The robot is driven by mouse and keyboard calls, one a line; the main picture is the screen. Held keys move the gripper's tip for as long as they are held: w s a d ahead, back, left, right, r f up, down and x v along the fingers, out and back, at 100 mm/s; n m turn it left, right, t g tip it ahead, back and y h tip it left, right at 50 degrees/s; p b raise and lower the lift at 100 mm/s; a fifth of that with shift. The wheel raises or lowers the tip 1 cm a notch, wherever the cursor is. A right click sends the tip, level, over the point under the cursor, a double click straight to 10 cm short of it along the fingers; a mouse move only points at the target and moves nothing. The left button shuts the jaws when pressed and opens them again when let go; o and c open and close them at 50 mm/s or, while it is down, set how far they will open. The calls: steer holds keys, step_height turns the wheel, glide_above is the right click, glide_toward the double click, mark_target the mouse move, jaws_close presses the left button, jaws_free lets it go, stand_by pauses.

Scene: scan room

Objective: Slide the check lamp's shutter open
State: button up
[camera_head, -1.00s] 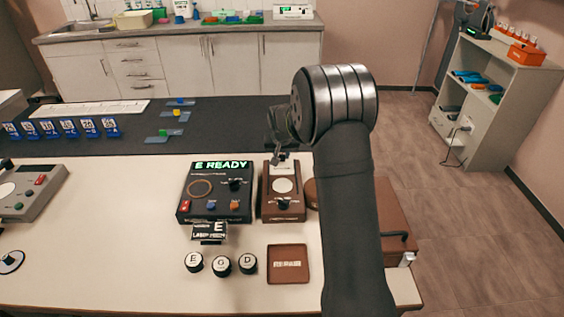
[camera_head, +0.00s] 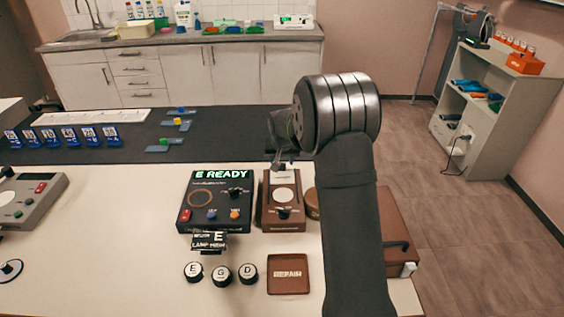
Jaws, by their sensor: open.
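A brown box (camera_head: 285,219) with a pale round disc (camera_head: 286,195) and a black knob (camera_head: 284,212) stands on the cream table; it looks like the check lamp. I cannot make out its shutter or the shutter's position. My gripper (camera_head: 283,165) is at the box's far edge, below and left of my large wrist joint. It is open, and nothing shows between its fingers. The fingers are small and partly hidden, so I cannot tell whether they touch the box.
A black console (camera_head: 215,202) reading "E READY" stands close left of the box. Several round lettered pieces (camera_head: 221,276) and a brown labelled tray (camera_head: 288,287) lie in front. A brown case (camera_head: 390,225) is right, behind my arm.

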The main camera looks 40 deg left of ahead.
mark_target(283, 183)
steer(key=v, duration=1.6)
steer(key=shift+f, duration=0.1)
steer(key=x, duration=1.7)
steer(key=shift+f, duration=0.2)
